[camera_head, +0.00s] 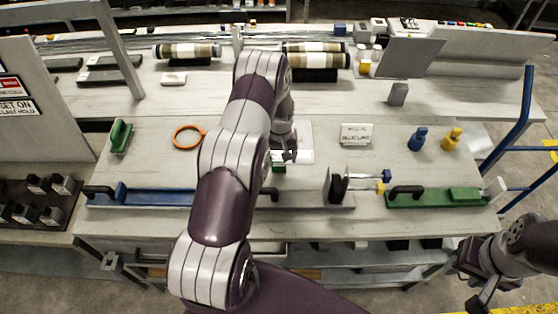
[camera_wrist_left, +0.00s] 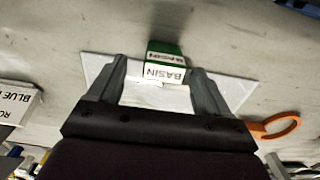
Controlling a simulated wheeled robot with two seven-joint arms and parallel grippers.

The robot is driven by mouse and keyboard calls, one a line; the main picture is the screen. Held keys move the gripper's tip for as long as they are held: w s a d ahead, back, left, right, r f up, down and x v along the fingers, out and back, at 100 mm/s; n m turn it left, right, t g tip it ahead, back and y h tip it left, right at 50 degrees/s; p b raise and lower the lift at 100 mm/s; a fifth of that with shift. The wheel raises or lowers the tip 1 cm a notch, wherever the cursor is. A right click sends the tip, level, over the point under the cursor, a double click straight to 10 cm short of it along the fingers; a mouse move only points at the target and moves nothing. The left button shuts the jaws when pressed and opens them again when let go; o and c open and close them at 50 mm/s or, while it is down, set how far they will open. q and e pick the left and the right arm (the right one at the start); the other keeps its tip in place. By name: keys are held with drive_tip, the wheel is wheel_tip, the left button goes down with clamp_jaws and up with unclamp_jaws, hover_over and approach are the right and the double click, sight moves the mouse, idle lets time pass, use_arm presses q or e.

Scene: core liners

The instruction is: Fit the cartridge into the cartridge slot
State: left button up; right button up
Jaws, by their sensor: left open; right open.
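A small block with a green top and a white face lettered BASIN (camera_wrist_left: 165,65) lies on a white sheet (camera_wrist_left: 240,90) in the left wrist view. It may be the cartridge. My left gripper (camera_wrist_left: 158,70) is open, with its fingers reaching to either side of the block; I cannot tell whether they touch it. In the head view, my left gripper (camera_head: 284,156) is above the sheet (camera_head: 304,150), and a little of the green block (camera_head: 279,168) shows under it. My right gripper (camera_head: 474,284) is open and empty at the lower right, off the table. I cannot identify the cartridge slot.
A blue tray (camera_head: 160,197) and a green tray (camera_head: 430,200) lie along the front edge, with a clamp-like fixture (camera_head: 340,187) between them. An orange ring (camera_head: 188,136), a label stand (camera_head: 356,134), a blue bottle (camera_head: 418,139) and a yellow bottle (camera_head: 452,139) stand around.

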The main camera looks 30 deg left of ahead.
sight(279, 159)
use_arm(q)
drive_tip(key=shift+s+a+f+p, duration=0.15)
drive_tip(key=shift+f+p, duration=0.4)
drive_tip(key=shift+f, duration=1.3)
drive_tip(key=shift+r, duration=0.1)
drive_tip(key=c, duration=1.1)
